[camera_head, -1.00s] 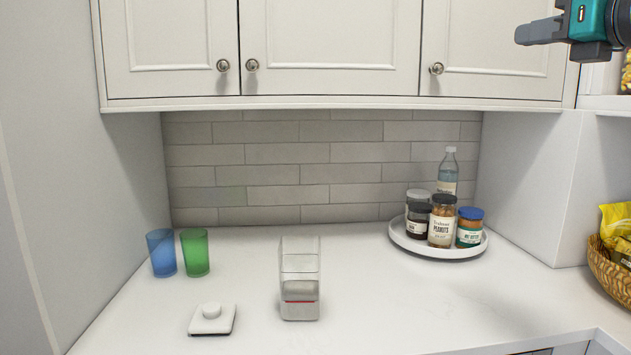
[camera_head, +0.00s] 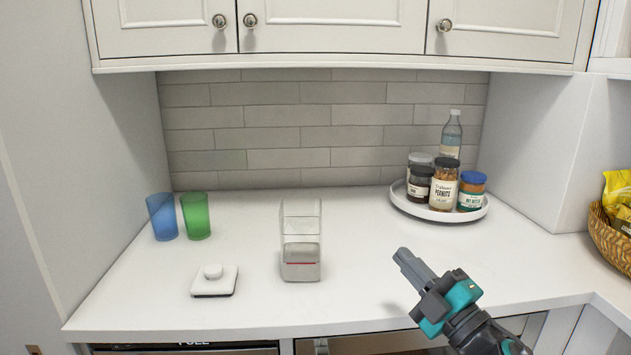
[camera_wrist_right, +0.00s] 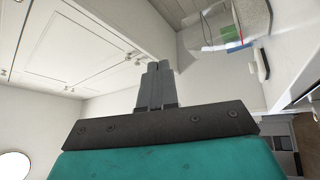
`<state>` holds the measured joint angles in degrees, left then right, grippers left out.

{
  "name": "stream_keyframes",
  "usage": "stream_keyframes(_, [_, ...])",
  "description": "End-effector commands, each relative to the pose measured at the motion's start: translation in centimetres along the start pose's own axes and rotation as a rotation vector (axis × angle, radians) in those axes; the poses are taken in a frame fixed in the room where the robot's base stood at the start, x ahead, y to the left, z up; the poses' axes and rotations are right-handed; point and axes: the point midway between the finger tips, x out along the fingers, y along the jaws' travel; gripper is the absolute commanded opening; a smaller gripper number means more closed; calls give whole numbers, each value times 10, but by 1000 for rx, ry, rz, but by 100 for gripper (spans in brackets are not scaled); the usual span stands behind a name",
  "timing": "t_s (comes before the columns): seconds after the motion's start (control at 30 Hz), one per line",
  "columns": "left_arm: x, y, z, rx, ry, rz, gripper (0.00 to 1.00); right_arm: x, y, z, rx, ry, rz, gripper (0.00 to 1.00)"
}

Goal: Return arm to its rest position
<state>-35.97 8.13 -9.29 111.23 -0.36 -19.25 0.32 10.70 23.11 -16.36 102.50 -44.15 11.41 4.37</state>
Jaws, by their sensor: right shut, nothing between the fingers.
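My right gripper (camera_head: 405,258) reaches in from the lower right of the head view, in front of the counter's right half. Its fingers are shut together with nothing between them. In the right wrist view the closed fingers (camera_wrist_right: 156,70) point at the white walls and cupboards, apart from any object. My left gripper is in neither view.
A clear container (camera_head: 301,245) stands mid-counter, with a white square lid (camera_head: 214,281) to its left. Blue (camera_head: 162,217) and green (camera_head: 196,216) cups stand at the left. A round tray (camera_head: 405,203) holds jars and a bottle. A basket (camera_head: 607,240) is far right. Cupboards (camera_head: 330,25) hang above.

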Motion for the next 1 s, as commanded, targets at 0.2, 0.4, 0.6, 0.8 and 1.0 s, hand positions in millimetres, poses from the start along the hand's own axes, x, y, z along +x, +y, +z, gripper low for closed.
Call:
stream_keyframes(0.2, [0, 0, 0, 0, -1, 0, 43, -100, -106, 26, 489, -384, -73, 0])
stream_keyframes(0.4, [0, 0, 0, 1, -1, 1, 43, -211, -193, 18, 864, -751, -167, 0])
stream_keyframes(0.6, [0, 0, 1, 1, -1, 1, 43, -283, -237, -6, 1079, -974, -233, 0])
stream_keyframes(0.8, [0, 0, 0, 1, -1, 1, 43, -300, -246, -15, 1131, -1029, -249, 0])
stream_keyframes(1.0, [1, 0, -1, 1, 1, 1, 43, -300, -246, -14, 1129, -1027, -249, 0])
